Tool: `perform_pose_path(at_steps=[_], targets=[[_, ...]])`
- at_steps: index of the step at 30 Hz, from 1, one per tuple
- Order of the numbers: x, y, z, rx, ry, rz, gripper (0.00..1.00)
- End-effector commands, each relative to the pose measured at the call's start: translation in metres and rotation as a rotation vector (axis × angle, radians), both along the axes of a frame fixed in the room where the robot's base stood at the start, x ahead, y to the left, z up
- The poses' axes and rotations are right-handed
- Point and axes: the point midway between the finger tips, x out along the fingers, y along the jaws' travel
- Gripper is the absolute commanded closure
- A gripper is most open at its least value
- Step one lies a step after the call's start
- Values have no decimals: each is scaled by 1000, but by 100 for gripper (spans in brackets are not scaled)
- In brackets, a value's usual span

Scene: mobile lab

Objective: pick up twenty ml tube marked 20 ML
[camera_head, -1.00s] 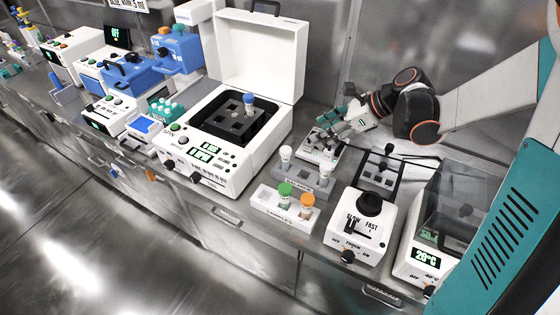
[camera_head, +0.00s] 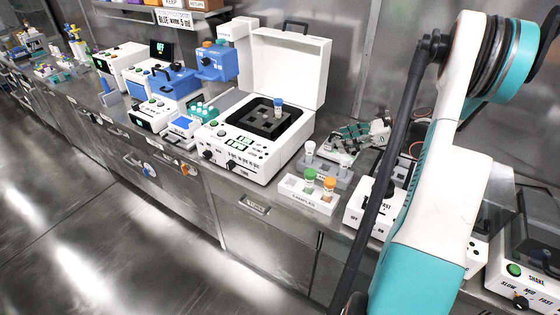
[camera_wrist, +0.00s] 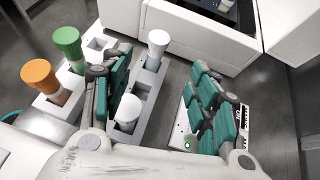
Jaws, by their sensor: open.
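My gripper (camera_head: 350,138) is over the bench right of the centrifuge. In the wrist view its fingers (camera_wrist: 160,75) are spread, with nothing held. Two white-capped tubes, one farther (camera_wrist: 158,42) and one nearer (camera_wrist: 127,113), stand in a grey rack (camera_wrist: 138,90) beside and beyond the left finger. A green-capped tube (camera_wrist: 68,45) and an orange-capped tube (camera_wrist: 43,78) stand in the white rack farther left. A blue-capped tube (camera_head: 278,103) stands in the open centrifuge. I cannot read a 20 ML mark on any tube.
The white centrifuge (camera_head: 238,150) with its raised lid (camera_head: 290,65) stands left of the racks. The white samples rack (camera_head: 300,195) is near the bench's front edge. A white plate with a small green light (camera_wrist: 184,135) lies below the fingers. Other devices crowd the right side.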

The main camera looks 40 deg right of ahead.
Motion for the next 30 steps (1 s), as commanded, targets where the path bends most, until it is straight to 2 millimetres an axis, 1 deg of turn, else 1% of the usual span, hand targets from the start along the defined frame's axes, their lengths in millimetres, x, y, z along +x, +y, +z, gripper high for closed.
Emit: perform_pose_path(at_steps=[1,4,12,15,25,30], targets=[[-3,-4,-2,1,-3,-6,45],[3,-1,-7,1,-5,-7,45],[40,25,-31,1,-4,-4,45],[50,31,-38,0,-5,-4,45],[65,43,-45,1,-4,-6,45],[83,58,-52,0,-5,-4,45]])
